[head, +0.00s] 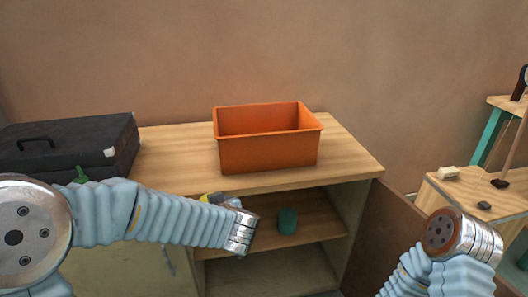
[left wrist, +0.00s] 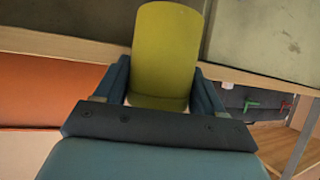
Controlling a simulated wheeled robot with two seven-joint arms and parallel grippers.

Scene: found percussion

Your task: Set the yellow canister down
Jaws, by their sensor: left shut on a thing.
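The yellow canister (left wrist: 168,50) is held between the two blue fingers of my left gripper (left wrist: 160,85), which is shut on it. In the head view only a small bit of the yellow canister (head: 206,198) shows past my left wrist, in front of the cabinet's top edge. My left fingers are hidden there behind the arm. My right arm is at the lower right of the head view, but its gripper is out of sight.
An orange bin (head: 267,155) stands on the wooden cabinet top (head: 180,160), with a dark case (head: 65,147) to its left. A teal object (head: 287,220) stands on the open shelf (head: 312,222) below. The cabinet top's right end (head: 345,160) is clear. Wooden stands (head: 485,190) are at the right.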

